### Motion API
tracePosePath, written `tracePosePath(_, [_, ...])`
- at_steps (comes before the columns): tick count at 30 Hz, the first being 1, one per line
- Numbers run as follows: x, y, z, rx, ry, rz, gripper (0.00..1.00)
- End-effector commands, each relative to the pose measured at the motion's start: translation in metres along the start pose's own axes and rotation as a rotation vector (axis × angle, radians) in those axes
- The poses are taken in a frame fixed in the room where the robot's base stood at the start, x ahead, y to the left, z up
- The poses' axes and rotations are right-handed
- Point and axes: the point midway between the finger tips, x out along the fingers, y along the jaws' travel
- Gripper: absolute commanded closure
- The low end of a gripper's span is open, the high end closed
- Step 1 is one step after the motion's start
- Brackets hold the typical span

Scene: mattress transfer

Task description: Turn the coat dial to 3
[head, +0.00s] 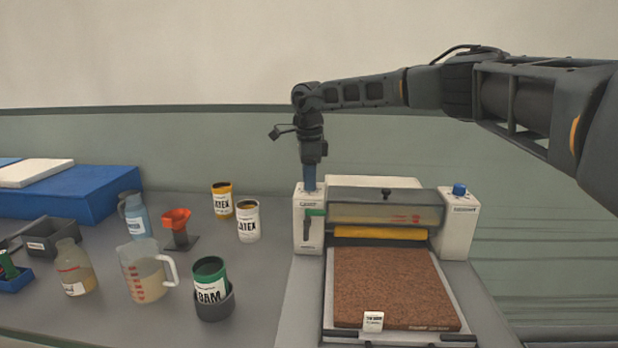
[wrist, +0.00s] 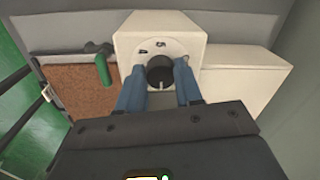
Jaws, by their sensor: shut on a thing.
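The coat dial is a black knob (wrist: 160,68) on a round pale face with printed numbers, on top of the white left post (head: 308,228) of the coating machine. In the wrist view a 4 and a 5 show on the far side of the face; the other numbers are hidden. A light mark shows on the near side of the knob. My gripper (head: 310,182) points straight down over this post. Its blue fingers stand on both sides of the knob and are shut on it. In the head view the fingers hide the dial.
A blue knob (head: 459,189) tops the right post. A brown slab (head: 392,285) lies in front of the roller housing. Cans, bottles and a measuring jug (head: 146,272) stand to the left.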

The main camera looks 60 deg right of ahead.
Motion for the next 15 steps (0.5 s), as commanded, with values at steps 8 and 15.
tracePosePath(8, [-0.0005,-0.0003,0.0002,0.062,0.003,0.000,0.95])
tracePosePath(15, [-0.0007,-0.0010,0.0003,0.225,0.010,0.000,0.96])
